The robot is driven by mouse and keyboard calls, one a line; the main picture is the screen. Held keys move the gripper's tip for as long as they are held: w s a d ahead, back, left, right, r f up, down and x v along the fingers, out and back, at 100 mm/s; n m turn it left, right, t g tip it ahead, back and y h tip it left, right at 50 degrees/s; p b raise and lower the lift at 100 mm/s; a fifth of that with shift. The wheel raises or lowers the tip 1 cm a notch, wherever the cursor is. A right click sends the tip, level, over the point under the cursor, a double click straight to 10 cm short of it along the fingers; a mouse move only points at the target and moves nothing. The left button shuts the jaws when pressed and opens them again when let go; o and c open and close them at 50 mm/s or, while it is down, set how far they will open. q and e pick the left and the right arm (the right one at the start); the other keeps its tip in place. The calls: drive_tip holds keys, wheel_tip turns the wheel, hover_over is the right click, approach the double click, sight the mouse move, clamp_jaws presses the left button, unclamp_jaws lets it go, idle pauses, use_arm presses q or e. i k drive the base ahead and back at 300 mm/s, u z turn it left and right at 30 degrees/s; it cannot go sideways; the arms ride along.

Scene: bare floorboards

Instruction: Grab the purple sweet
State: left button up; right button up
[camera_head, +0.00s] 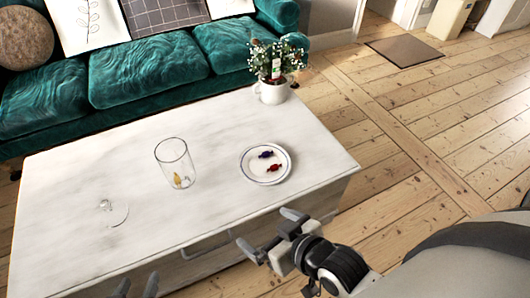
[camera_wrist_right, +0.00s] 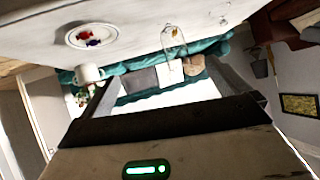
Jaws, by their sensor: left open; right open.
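The purple sweet (camera_head: 266,155) lies on a white plate (camera_head: 247,172) with a dark rim line, on the right part of the white table. A red sweet (camera_head: 274,168) lies beside it, nearer to me. In the right wrist view the picture is upside down, and the purple sweet (camera_wrist_right: 94,43) and plate (camera_wrist_right: 72,40) show at upper left. My right gripper (camera_head: 266,232) is open and empty at the table's near edge, apart from the plate; its fingers also show in the wrist view (camera_wrist_right: 161,72). My left gripper (camera_head: 138,287) is open, partly cut off at the bottom edge.
A clear glass (camera_head: 174,158) with a yellow sweet (camera_head: 177,180) in it stands left of the plate. A small transparent glass object (camera_head: 113,213) is at the table's near left. A white mug (camera_head: 273,93) with a plant stands behind the plate. A green sofa (camera_head: 150,68) stands behind the table (camera_head: 75,175).

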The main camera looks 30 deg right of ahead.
sight(266, 154)
drive_tip(key=u, duration=2.75)
drive_tip(key=k, duration=1.3)
drive_tip(key=z, duration=1.6)
drive_tip(key=i, duration=0.55)
drive_tip(key=z, duration=0.1)
